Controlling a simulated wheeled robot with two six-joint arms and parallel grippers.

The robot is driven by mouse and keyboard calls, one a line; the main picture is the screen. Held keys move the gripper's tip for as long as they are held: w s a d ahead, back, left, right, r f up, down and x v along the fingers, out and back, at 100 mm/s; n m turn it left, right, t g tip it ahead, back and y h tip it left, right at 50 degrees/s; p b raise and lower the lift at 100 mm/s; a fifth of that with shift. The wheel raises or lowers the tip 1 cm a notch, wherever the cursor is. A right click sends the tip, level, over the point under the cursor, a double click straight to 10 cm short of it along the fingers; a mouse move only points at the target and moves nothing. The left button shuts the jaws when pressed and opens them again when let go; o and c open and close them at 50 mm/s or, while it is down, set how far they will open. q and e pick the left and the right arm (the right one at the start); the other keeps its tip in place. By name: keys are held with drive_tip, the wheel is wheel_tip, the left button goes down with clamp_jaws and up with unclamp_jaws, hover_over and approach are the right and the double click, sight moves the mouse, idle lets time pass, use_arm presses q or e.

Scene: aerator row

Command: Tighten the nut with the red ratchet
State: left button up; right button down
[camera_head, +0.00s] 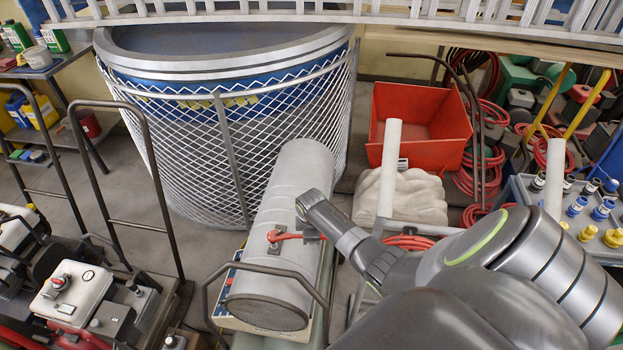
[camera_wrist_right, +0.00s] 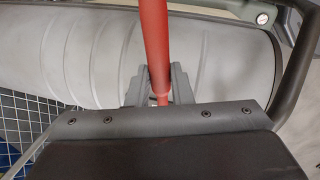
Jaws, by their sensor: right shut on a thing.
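The red ratchet (camera_head: 291,236) lies across the top of the grey cylindrical tank (camera_head: 287,193) in the head view. Its head end sits over a small fitting (camera_head: 274,238) on the tank; the nut itself is hidden or too small to make out. My right gripper (camera_head: 318,235) is shut on the ratchet's handle at the tank's right side. In the right wrist view the red handle (camera_wrist_right: 155,45) runs up from between the fingers of my right gripper (camera_wrist_right: 160,84), with the grey tank (camera_wrist_right: 85,55) behind it. My left gripper is not in view.
A bent tube handle (camera_head: 268,268) rises around the tank's near end. A large mesh-caged tub (camera_head: 228,130) stands behind. A red bin (camera_head: 425,115) and a pale sack (camera_head: 405,195) are at right. Wheeled machines (camera_head: 75,290) stand at left, with bare floor behind them.

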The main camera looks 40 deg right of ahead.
drive_tip(key=shift+f, duration=0.35)
drive_tip(key=shift+f+b, duration=0.15)
drive_tip(key=shift+b, duration=0.15)
drive_tip(key=shift+s, duration=0.1)
idle(0.3)
drive_tip(key=shift+s+a+p, duration=0.15)
drive_tip(key=shift+a+p, duration=0.1)
drive_tip(key=shift+p, duration=0.2)
drive_tip(key=shift+s+a+m+g+h+p, duration=0.15)
drive_tip(key=shift+s+a+m+p, duration=0.55)
drive_tip(key=shift+m, duration=0.3)
drive_tip(key=shift+s+a+m+g+h+p, duration=0.15)
drive_tip(key=shift+s+a+m+p, duration=0.35)
drive_tip(key=shift+a+m+p, duration=0.4)
drive_tip(key=shift+d, duration=0.15)
